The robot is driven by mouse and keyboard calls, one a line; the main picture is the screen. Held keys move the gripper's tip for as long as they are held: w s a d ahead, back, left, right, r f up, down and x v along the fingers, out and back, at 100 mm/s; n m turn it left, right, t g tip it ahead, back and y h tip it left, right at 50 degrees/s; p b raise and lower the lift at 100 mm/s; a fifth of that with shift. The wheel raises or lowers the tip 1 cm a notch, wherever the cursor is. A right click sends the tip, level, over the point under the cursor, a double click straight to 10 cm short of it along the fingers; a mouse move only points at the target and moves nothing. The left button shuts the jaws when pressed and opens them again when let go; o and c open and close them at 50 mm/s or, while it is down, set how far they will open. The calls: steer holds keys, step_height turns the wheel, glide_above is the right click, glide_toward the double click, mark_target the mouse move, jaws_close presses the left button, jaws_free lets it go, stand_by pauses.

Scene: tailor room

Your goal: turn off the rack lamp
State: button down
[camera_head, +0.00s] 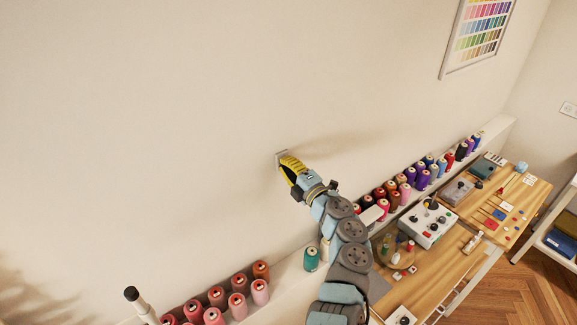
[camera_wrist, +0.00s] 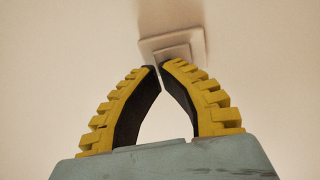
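A pale square wall switch (camera_wrist: 172,46) with a raised middle part is on the cream wall, just beyond the fingertips in the wrist view. Its plate also shows in the head view (camera_head: 281,155), partly covered by my gripper. My gripper (camera_head: 286,163) has yellow ridged fingers with dark inner pads. In the wrist view its fingertips (camera_wrist: 160,67) come together, with nothing held between them. The tips overlap the lower edge of the switch in that view; I cannot tell whether they touch it. No rack lamp can be made out.
A narrow wall ledge (camera_head: 290,277) carries several thread spools, red and pink ones (camera_head: 238,304) on the left. Wooden tables (camera_head: 450,258) with a white control box (camera_head: 428,223) stand below on the right. A colour chart (camera_head: 478,33) hangs on the wall. The wall around the switch is bare.

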stand_by(0.4)
steer(key=shift+w+a+r, duration=0.1)
steer(key=shift+w+a, duration=0.25)
steer(key=shift+w, duration=0.05)
steer(key=shift+w+a+r+b, duration=0.1)
steer(key=shift+a+b, duration=0.15)
steer(key=shift+b, duration=0.05)
stand_by(1.1)
steer(key=shift+s+d+p, duration=0.35)
steer(key=shift+s+p, duration=0.15)
steer(key=shift+p, duration=0.1)
steer(key=b+v, duration=0.1)
steer(key=v, duration=1.2)
steer(key=shift+d+f+b, duration=0.2)
steer(key=shift+f+b, duration=0.1)
steer(key=shift+b, duration=0.05)
